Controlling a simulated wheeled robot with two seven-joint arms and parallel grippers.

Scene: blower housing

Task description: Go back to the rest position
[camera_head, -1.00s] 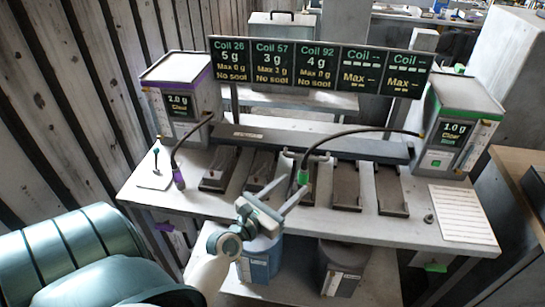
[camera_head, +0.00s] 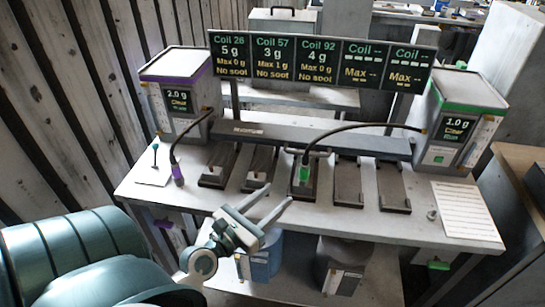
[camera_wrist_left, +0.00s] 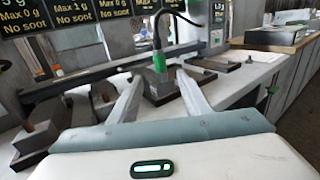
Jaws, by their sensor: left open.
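My left gripper (camera_head: 272,206) is open and empty in front of the bench's near edge, its two pale fingers pointing up and right toward the trays. In the left wrist view its fingers (camera_wrist_left: 160,98) stand wide apart, with nothing between them in contact. Beyond them, a green-tipped hose nozzle (camera_head: 304,173) sits at the middle dark tray (camera_head: 301,190). It also shows in the left wrist view (camera_wrist_left: 159,62). The gripper is apart from the nozzle. My right gripper is not in view.
A white bench (camera_head: 245,208) carries several dark trays, a purple-trimmed unit (camera_head: 180,90) at left and a green-trimmed unit (camera_head: 462,115) at right. A display board (camera_head: 320,62) stands behind. A purple-tipped hose (camera_head: 177,172) rests at left. Blue (camera_head: 262,260) and grey (camera_head: 340,268) bins stand below.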

